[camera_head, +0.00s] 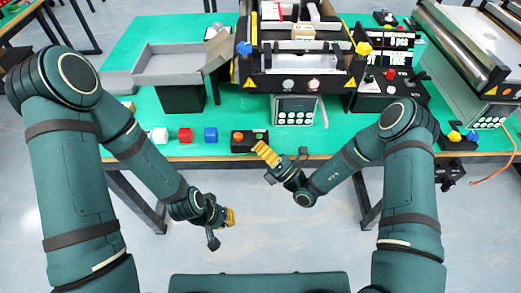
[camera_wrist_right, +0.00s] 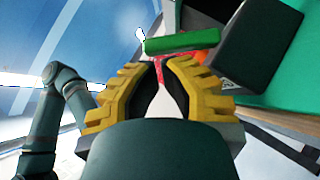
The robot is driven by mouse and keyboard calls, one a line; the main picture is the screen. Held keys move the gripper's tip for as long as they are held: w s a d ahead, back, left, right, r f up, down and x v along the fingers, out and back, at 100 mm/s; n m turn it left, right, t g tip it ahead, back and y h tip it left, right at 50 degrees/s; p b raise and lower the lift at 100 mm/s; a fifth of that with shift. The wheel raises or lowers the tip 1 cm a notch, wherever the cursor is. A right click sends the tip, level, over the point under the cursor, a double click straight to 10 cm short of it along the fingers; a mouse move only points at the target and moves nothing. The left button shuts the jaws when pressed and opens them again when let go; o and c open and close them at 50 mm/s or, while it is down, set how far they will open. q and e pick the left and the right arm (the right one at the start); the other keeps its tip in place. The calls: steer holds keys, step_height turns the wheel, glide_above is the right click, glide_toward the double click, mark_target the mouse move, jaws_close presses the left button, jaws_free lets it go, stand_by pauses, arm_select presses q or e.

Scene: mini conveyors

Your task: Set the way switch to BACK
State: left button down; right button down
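I cannot make out with certainty which control is the way switch. A black control box (camera_head: 377,96) with a red button and small labelled controls stands right of the middle conveyor; its lettering is too small to read. My right gripper (camera_head: 262,149) is at the table's front edge, beside a small black button box (camera_head: 241,147). Its yellow fingers (camera_wrist_right: 161,64) nearly meet at the tips in the wrist view, with nothing clearly held. A green bar (camera_wrist_right: 185,42) shows just past the tips. My left gripper (camera_head: 229,217) hangs low in front of the table; its fingers are too small to judge.
The middle conveyor (camera_head: 300,82) stands on the green tabletop (camera_head: 218,128). A white, a red cube (camera_head: 185,135) and a blue cube (camera_head: 210,134) lie left of the button box. A grey tray (camera_head: 172,68) is behind them. Another conveyor (camera_head: 470,50) is at right.

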steer(key=shift+r+m+h+p, duration=0.25)
steer(key=shift+m+h+p, duration=0.2)
steer(key=shift+p, duration=0.3)
